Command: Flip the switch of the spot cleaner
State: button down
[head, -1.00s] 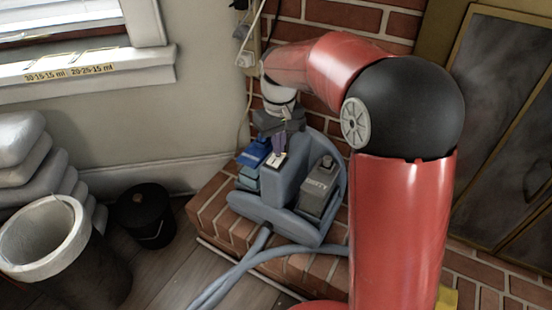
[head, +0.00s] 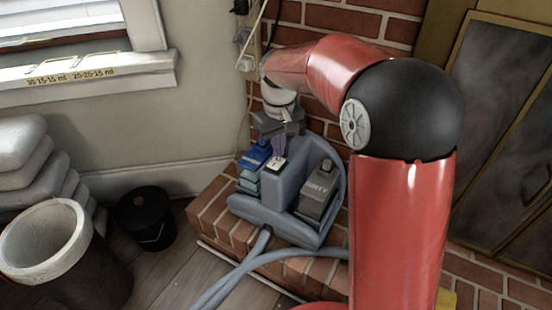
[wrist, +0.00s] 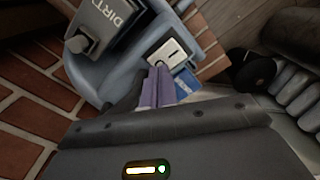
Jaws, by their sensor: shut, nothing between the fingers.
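The spot cleaner (head: 285,188) is a blue-grey machine standing on the brick hearth. Its switch (head: 272,164) is a white plate on top of the middle column. In the wrist view the switch (wrist: 170,52) shows a dark slot or lever on the white plate. My gripper (head: 279,147) is above and behind the switch, with purple fingers pointing down. In the wrist view my gripper (wrist: 158,68) is shut and empty, its tips close beside the white plate. I cannot tell whether they touch it.
A grey tank marked DIRTY (head: 320,188) stands to the right of the switch, and a blue tank (head: 252,160) to the left. A hose (head: 235,277) runs down to the floor. The brick wall (head: 345,18) is close behind. A black bin (head: 148,217) stands at left.

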aim_at(279, 160)
notch_tip(279, 160, up, 6)
jog(key=p, duration=0.4)
jog(key=shift+f, duration=0.25)
jog(key=s+d+r+m+t, duration=0.1)
jog(key=s+d+r+t, duration=0.2)
jog(key=s, duration=0.4)
jog(key=s+d+r+m, duration=0.2)
jog(key=s+d+r, duration=0.2)
jog(key=s, duration=0.2)
jog(key=s+d+f+m+t, duration=0.1)
jog(key=s+d+m+t, duration=0.1)
jog(key=s, duration=1)
jog(key=shift+s+d+f+t, duration=0.15)
jog(key=shift+d+f+t, duration=0.2)
jog(key=shift+d, duration=0.5)
